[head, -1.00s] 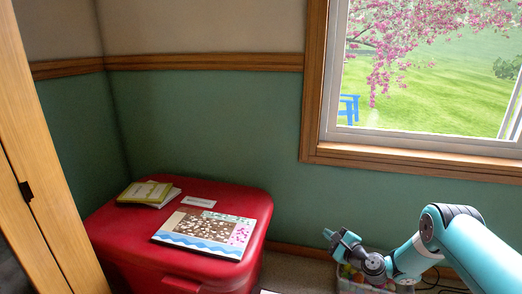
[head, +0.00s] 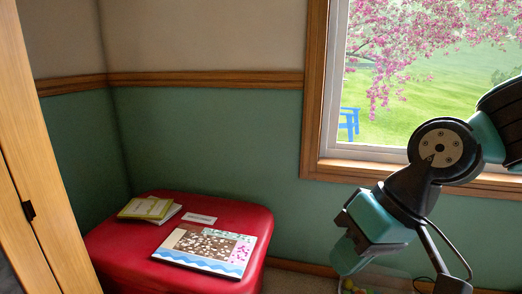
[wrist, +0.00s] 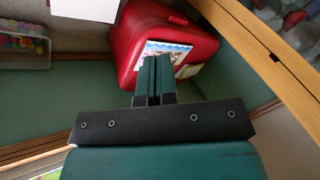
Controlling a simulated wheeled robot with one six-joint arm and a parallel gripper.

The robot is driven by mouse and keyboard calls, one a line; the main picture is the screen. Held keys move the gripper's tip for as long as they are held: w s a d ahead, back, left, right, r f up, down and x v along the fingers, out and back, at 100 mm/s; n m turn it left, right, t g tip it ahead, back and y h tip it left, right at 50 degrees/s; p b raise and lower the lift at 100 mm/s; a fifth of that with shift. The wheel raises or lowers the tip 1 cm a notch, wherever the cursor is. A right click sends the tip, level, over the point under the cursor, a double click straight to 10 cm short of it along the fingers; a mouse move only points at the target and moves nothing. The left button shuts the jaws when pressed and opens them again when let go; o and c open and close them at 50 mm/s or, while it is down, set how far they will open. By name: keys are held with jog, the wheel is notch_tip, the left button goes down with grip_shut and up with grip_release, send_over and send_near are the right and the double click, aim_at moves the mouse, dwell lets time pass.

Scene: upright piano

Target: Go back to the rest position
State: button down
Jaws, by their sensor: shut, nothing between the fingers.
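My gripper (head: 346,254) is at the right of the head view, in front of the green wall below the window, pointing down and to the left. In the wrist view my gripper (wrist: 153,62) shows its two dark green fingers pressed together, with nothing between them. It is apart from the red chest, which lies beyond the fingertips in that view. My arm is folded up and bent in front of the window's lower right part.
A red chest (head: 130,262) carries a picture book (head: 208,250), green booklets (head: 148,208) and a white label (head: 199,218). A bin of coloured balls (wrist: 22,42) stands on the floor, partly behind my arm in the head view. A wooden panel (head: 22,150) is at left.

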jog(key=s+d+n+g+h, duration=0.15)
jog(key=s+d, duration=0.25)
jog(key=s, duration=0.5)
notch_tip(320, 180, up, 38)
jog(key=p, duration=3.8)
jog(key=shift+w+a+r+n, duration=0.15)
jog(key=shift+w+a+n, duration=0.1)
jog(key=shift+a+n, duration=0.1)
jog(key=shift+t, duration=0.25)
